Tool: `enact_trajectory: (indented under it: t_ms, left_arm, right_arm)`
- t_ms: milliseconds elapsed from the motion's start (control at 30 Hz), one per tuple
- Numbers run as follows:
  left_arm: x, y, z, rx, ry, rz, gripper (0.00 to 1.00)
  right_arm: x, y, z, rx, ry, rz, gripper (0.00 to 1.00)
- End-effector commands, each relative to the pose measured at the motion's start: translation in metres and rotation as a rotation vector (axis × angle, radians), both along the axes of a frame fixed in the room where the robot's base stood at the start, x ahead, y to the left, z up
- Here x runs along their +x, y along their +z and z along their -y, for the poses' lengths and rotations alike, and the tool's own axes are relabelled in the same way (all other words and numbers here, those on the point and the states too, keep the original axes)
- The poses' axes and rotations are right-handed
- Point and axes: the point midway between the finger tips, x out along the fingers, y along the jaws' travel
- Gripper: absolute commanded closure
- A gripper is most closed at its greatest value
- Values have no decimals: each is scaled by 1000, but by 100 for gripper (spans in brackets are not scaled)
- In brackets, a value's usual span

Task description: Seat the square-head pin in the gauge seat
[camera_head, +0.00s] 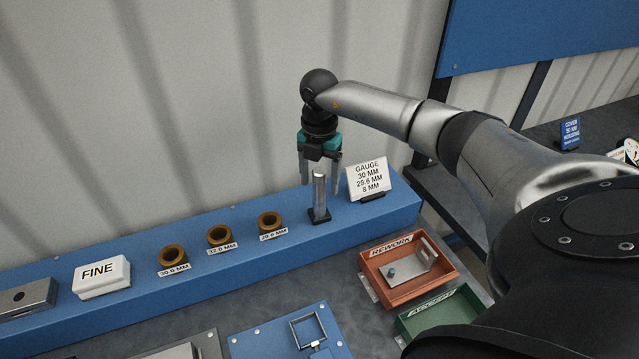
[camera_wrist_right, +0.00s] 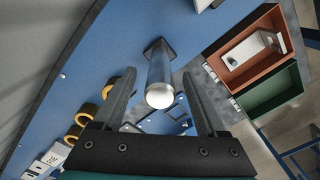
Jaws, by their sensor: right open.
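A silver cylindrical pin (camera_head: 319,190) stands upright on a dark square base (camera_head: 319,215) on the blue ledge, beside the white gauge card (camera_head: 367,180). I cannot tell whether that base is the pin's square head or the gauge seat. My right gripper (camera_head: 320,186) is open, pointing down at the pin. In the right wrist view the pin (camera_wrist_right: 159,75) shows between the open fingers (camera_wrist_right: 158,78), with a gap on each side. Its round top end faces the camera and its dark base (camera_wrist_right: 153,44) is beyond. My left gripper is not in view.
Several brown rings, one of them here (camera_head: 270,222), and a white FINE block (camera_head: 101,276) stand left along the ledge (camera_head: 230,249). An orange rework tray (camera_head: 408,293) holding a metal plate and a green accept tray (camera_head: 440,314) lie in front. A wall is behind.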

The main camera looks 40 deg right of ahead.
Motion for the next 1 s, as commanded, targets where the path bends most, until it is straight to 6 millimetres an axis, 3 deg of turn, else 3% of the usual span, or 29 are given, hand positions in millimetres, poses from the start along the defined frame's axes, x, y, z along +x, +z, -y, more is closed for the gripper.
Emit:
enact_trajectory:
  t_ms: [333, 1000]
  left_arm:
    - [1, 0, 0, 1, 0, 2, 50]
    - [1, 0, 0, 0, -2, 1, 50]
  right_arm:
    - [0, -10, 0, -1, 1, 0, 26]
    - [0, -9, 0, -1, 0, 0, 100]
